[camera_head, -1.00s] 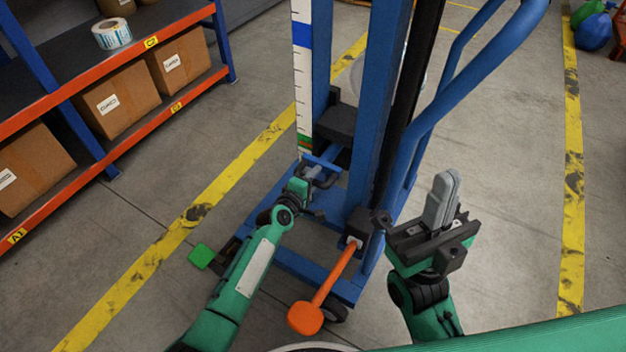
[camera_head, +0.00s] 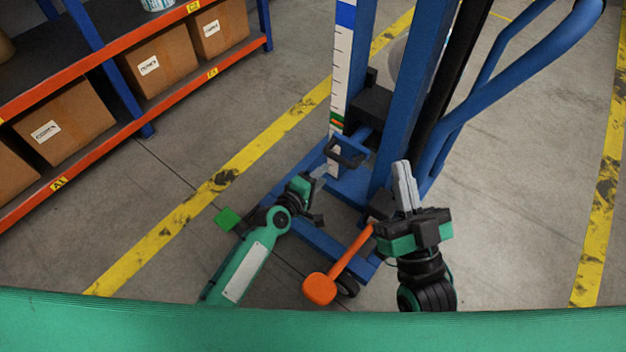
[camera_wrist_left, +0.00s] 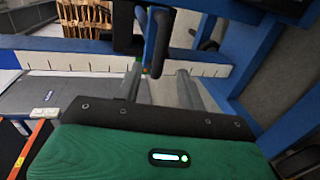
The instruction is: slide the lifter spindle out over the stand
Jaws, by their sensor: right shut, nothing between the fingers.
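The blue lifter (camera_head: 413,90) stands in the middle of the head view. Its low black carriage (camera_head: 369,107) carries a short blue bar with a black loop handle (camera_head: 348,152); I cannot tell whether this bar is the spindle. My left gripper (camera_head: 319,172) is open and empty, just short of the handle. In the left wrist view its fingers (camera_wrist_left: 160,88) are spread, with the handle (camera_wrist_left: 157,42) ahead, between them in the picture. My right gripper (camera_head: 404,185) is shut and empty, pointing up in front of the mast. I cannot make out a stand.
An orange pedal-like lever (camera_head: 335,275) sticks out from the lifter base between my arms. A blue base leg (camera_head: 315,238) lies low beside my left arm. A shelf rack (camera_head: 190,90) with boxes (camera_head: 160,60) is at left. Floor on the right is clear.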

